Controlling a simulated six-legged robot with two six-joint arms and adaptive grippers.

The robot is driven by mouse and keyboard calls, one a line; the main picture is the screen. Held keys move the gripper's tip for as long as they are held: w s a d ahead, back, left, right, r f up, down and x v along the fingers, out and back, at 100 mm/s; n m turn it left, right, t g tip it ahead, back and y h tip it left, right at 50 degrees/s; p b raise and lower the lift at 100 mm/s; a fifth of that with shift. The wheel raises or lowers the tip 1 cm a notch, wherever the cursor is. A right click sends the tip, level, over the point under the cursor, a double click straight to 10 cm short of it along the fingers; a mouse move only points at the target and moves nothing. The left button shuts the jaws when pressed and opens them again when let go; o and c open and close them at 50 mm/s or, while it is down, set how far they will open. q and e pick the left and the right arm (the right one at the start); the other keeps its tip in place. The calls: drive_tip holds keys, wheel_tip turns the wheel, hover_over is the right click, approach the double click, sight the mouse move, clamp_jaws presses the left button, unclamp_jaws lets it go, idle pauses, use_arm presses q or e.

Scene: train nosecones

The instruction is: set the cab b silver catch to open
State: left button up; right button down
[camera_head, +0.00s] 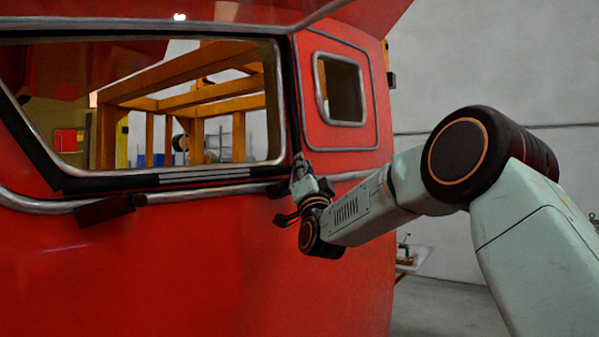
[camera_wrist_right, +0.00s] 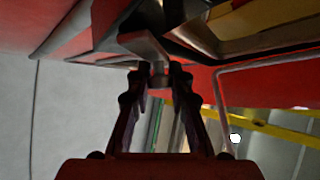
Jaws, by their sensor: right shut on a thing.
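The silver catch (camera_wrist_right: 146,47) shows in the right wrist view as a small grey metal piece with a short stem, by the lower edge of the cab window. My right gripper (camera_wrist_right: 158,78) is shut on its stem, one finger on each side. In the head view my right gripper (camera_head: 299,170) is at the lower right corner of the large window of the red cab (camera_head: 200,260). There the gripper and wrist hide most of the catch, and I cannot tell its setting. My left gripper is in neither view.
The large window (camera_head: 190,100) has a silver frame, and orange beams (camera_head: 185,70) show through it. A small side window (camera_head: 342,90) is to the right of my gripper. A dark block (camera_head: 105,210) sits under the sill at left.

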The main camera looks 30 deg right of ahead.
drive_tip(key=m+g+h, duration=0.1)
drive_tip(key=m, duration=0.1)
drive_tip(key=d+m+g+h, duration=0.1)
drive_tip(key=m+g, duration=0.1)
drive_tip(key=shift+f+m+h, duration=0.2)
drive_tip(key=shift+m+h, duration=0.1)
drive_tip(key=shift+d+f+m+g+p, duration=0.35)
drive_tip(key=shift+f+m+g+p, duration=0.1)
drive_tip(key=shift+m+g+p, duration=0.75)
drive_tip(key=shift+d+f+m+g+p, duration=0.3)
drive_tip(key=shift+f+m+g+p, duration=0.2)
drive_tip(key=shift+m+g+p, duration=0.7)
drive_tip(key=shift+d+f+m+g+p, duration=0.4)
drive_tip(key=shift+m+g+p, duration=0.4)
drive_tip(key=shift+m+g, duration=0.75)
drive_tip(key=shift+f, duration=0.15)
drive_tip(key=c, duration=1.2)
unclamp_jaws()
drive_tip(key=shift+s, duration=0.1)
drive_tip(key=shift+a, duration=0.1)
